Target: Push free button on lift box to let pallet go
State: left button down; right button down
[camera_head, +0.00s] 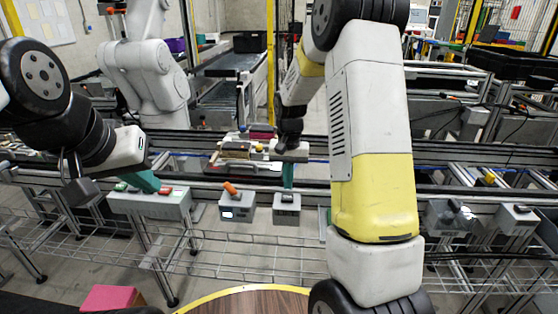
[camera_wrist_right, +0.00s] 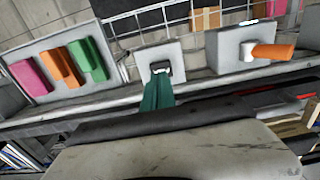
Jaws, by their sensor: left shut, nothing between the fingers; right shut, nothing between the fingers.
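My right gripper (camera_head: 288,186) has shut teal fingers pointing down at a small grey box (camera_head: 287,215). In the right wrist view the fingertips (camera_wrist_right: 157,84) reach the black button (camera_wrist_right: 161,68) on this box; I cannot tell whether they press it. No label shows which is the free button. What looks like a loaded pallet (camera_head: 235,155) is on the conveyor behind the right gripper.
A grey box with an orange knob (camera_head: 231,189) stands left of the right gripper's box. Conveyor rails (camera_head: 450,187) run across behind the boxes. A white robot arm (camera_head: 147,70) stands at the back left.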

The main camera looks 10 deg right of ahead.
aim_at(288, 197)
jog(key=shift+f, duration=1.75)
